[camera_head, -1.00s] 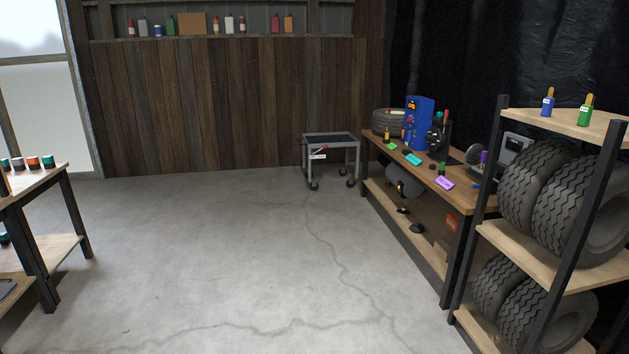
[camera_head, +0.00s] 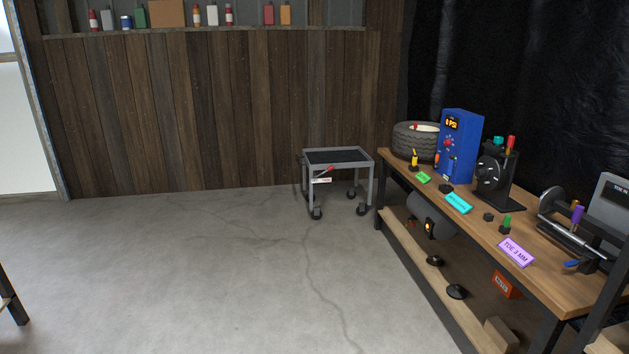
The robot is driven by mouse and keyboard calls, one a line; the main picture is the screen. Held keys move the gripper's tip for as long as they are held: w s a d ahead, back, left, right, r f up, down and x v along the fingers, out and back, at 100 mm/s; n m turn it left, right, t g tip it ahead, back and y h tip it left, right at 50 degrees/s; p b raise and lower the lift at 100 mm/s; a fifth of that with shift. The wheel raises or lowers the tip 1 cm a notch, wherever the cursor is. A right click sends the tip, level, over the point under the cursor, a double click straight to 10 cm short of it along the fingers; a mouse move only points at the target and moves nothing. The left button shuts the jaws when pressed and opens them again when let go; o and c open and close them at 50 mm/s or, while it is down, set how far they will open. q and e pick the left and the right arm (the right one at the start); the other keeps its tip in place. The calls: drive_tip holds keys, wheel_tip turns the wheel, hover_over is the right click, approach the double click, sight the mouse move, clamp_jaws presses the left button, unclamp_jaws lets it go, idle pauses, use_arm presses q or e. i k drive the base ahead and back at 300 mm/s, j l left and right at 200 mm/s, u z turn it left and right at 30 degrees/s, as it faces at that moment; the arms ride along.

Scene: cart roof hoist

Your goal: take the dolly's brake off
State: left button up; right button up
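The dolly (camera_head: 337,155) is a grey metal cart with a dark top and small dark wheels. It stands on the floor near the wooden back wall, left of the workbench's far end. A lever with a red end (camera_head: 327,169) sits on its front side, above a small white label (camera_head: 320,180) too small to read. I take this lever for the brake; its setting cannot be told from here. Neither of my grippers is in view.
The workbench (camera_head: 553,274) runs along the right side, holding a tire (camera_head: 416,141), a blue pressure unit (camera_head: 461,147) and several tools. A dark table leg (camera_head: 12,302) shows at lower left. The concrete floor (camera_head: 230,280) towards the dolly is clear.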

sight(329, 169)
drive_tip(key=i, duration=2.45)
drive_tip(key=i+z, duration=0.1)
drive_tip(key=i, duration=0.7)
drive_tip(key=i+j+z, duration=0.1)
drive_tip(key=i, duration=0.65)
